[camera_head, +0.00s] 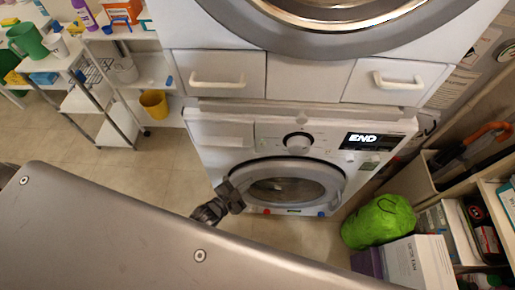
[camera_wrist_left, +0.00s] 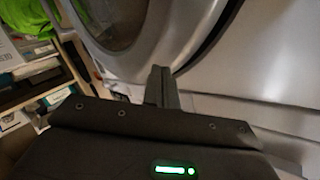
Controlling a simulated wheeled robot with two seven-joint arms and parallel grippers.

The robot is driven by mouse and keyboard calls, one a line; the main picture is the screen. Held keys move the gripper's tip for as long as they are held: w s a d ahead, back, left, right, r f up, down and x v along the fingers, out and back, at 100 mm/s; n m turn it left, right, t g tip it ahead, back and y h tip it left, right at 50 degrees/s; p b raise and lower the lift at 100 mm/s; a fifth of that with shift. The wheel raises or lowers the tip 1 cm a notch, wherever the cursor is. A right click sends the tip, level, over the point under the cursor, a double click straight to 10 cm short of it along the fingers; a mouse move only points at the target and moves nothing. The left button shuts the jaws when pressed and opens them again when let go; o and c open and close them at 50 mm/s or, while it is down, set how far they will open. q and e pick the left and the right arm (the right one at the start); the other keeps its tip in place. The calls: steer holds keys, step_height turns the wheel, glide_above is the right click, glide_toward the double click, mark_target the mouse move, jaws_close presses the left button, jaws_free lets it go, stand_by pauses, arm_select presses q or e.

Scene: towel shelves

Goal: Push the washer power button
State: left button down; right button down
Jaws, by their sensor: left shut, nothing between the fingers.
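The white washer (camera_head: 222,131) stands below a row of drawers. I cannot make out which small mark on the panel is the power button. My left gripper (camera_head: 232,196) is shut and empty, in front of the lower left edge of the round washer door (camera_head: 285,190), well below the panel. In the left wrist view the shut fingers (camera_wrist_left: 161,86) point at the door's rim (camera_wrist_left: 180,38). I cannot tell whether they touch it. My right gripper is out of view.
A second machine's round door (camera_head: 335,22) is above the drawers (camera_head: 215,78). A green bag (camera_head: 379,221) and a shelf unit (camera_head: 470,175) stand close on the right. A white rack (camera_head: 95,100) and yellow bucket (camera_head: 154,104) are left. The floor (camera_head: 110,175) between is clear.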

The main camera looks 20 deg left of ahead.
arm_select(q)
steer(key=s+a+f+n+g+y, duration=0.2)
steer(key=s+a+f+n+g, duration=0.15)
steer(key=s+f, duration=0.6)
steer(key=s+a+f+n+g+y, duration=0.25)
steer(key=s+a+f+g, duration=0.2)
steer(key=f, duration=0.95)
steer(key=s+a+f+n+g+y, duration=0.1)
steer(key=s+f, duration=0.3)
steer(key=s, duration=0.5)
steer(key=s+a+f+n+g+y, duration=0.1)
steer(key=s+a+f+g, duration=0.2)
steer(key=s, duration=0.6)
steer(key=shift+s+a+f+g, duration=0.15)
steer(key=shift+s+f+g, duration=0.25)
steer(key=shift+g, duration=0.2)
steer(key=shift+s, duration=0.1)
